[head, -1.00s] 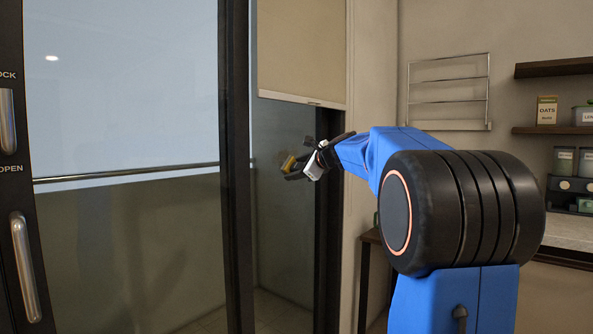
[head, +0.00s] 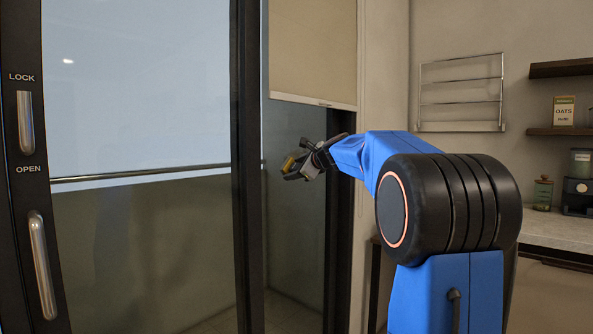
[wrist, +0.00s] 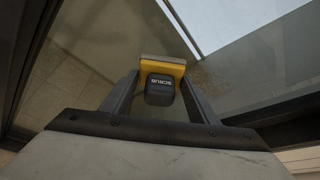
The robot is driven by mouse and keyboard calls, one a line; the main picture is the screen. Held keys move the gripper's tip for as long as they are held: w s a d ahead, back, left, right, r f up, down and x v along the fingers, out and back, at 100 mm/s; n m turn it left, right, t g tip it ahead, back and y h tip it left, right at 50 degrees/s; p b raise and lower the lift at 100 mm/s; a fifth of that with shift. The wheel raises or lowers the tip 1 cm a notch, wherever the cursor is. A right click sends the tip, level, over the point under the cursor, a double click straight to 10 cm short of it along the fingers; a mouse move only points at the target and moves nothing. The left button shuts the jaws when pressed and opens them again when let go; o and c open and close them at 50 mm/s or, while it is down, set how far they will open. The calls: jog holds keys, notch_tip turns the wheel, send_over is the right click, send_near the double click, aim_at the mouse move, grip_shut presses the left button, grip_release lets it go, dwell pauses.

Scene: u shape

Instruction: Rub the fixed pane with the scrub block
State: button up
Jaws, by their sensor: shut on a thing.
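The fixed pane (head: 296,228) is the narrow glass panel right of the dark upright post in the head view, below a lowered blind. My gripper (head: 291,167) is in front of this pane. In the wrist view, my gripper (wrist: 160,98) is shut on the scrub block (wrist: 161,80), which has a dark body marked SCRUB and a yellow layer with a pale face. The block's face points toward the glass. I cannot tell whether it touches. A brownish smudge (wrist: 206,78) shows on the glass right of the block.
A sliding door (head: 145,240) with a lock lever (head: 25,122) and a pull handle (head: 41,265) stands on the left. A beige blind (head: 312,50) covers the pane's upper part. A wire rack (head: 461,92), shelves and a counter (head: 555,230) are on the right.

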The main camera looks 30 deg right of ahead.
aim_at(291, 161)
jog(key=shift+w+a, duration=0.3)
jog(key=shift+w, duration=0.6)
dwell(0.8)
jog(key=shift+w+d+r, duration=0.6)
jog(key=shift+w+d, duration=0.75)
jog(key=shift+d, duration=2.4)
jog(key=shift+w+d+r, duration=0.6)
jog(key=shift+w+d, duration=0.75)
jog(key=shift+d, duration=2.4)
jog(key=shift+s+a, duration=0.9)
jog(key=shift+a, duration=1.6)
jog(key=shift+s+a, duration=0.95)
jog(key=shift+a, duration=1.6)
jog(key=shift+s+a, duration=0.9)
jog(key=shift+a, duration=1.6)
